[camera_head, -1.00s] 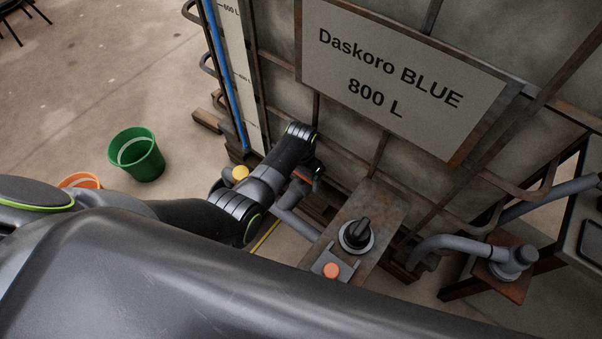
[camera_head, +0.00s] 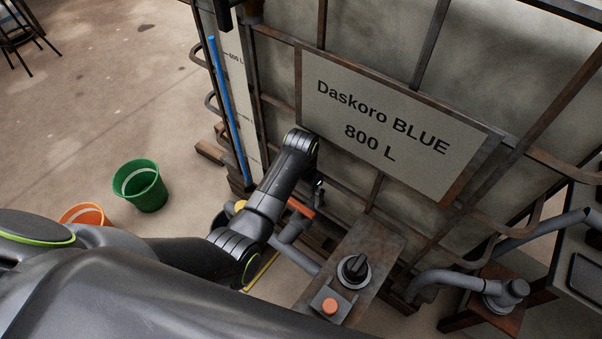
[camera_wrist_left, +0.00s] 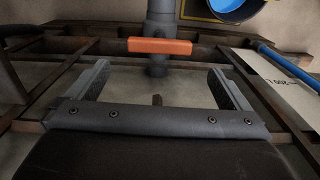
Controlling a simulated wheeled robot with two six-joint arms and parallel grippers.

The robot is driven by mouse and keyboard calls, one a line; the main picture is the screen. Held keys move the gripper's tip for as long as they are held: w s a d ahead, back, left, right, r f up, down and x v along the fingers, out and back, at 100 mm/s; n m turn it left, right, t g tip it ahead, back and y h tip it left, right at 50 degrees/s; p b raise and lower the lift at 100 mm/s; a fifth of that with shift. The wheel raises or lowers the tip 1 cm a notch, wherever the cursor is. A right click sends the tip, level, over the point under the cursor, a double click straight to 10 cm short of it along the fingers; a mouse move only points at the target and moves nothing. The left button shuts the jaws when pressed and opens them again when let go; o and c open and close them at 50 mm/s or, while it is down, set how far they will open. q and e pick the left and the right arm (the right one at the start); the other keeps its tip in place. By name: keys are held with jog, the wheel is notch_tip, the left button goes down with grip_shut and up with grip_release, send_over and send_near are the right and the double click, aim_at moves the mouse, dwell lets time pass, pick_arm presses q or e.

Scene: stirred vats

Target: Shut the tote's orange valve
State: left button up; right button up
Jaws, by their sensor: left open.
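The tote (camera_head: 400,45) is a caged grey tank with a "Daskoro BLUE 800 L" plate. Its orange valve handle (camera_head: 301,208) shows low on the tote's front, just beyond my left wrist. In the left wrist view the orange handle (camera_wrist_left: 160,46) lies crosswise over a grey outlet pipe (camera_wrist_left: 159,17). My left gripper (camera_head: 319,190) is mostly hidden behind its own wrist in the head view. In the left wrist view the left gripper (camera_wrist_left: 158,72) is open and empty, its fingers wide apart. The handle appears ahead of the fingertips, not between them. My right gripper is out of view.
A black knob (camera_head: 354,268) and an orange button (camera_head: 330,307) sit on a rusty panel right of the handle. Green (camera_head: 140,186) and orange (camera_head: 84,215) buckets stand on the floor at left. A blue round vessel (camera_wrist_left: 236,8) shows beyond the pipe.

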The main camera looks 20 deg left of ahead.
pick_arm(q)
notch_tip(320, 180, up, 6)
jog(key=shift+f+p, duration=0.2)
jog(key=shift+p, duration=0.2)
jog(key=s+a+f+n+p, duration=0.15)
jog(key=s+a+f, duration=0.25)
jog(key=s+f, duration=0.6)
jog(key=s+a+f+n+p, duration=0.15)
jog(key=s+a+f, duration=0.35)
jog(key=s+f, duration=0.55)
jog(key=s+a+f+p, duration=0.1)
jog(key=s+a+f, duration=0.1)
jog(key=s, duration=0.6)
jog(key=s+a+f+n+p, duration=0.1)
jog(key=s+a+f, duration=0.1)
jog(key=s, duration=0.6)
jog(key=s+a+f+t+y+p, duration=0.1)
jog(key=s+a+f, duration=0.1)
jog(key=s, duration=0.6)
jog(key=shift+a+f+n, duration=0.2)
jog(key=shift+f+n, duration=0.2)
jog(key=shift+f, duration=0.4)
jog(key=shift+c, duration=0.3)
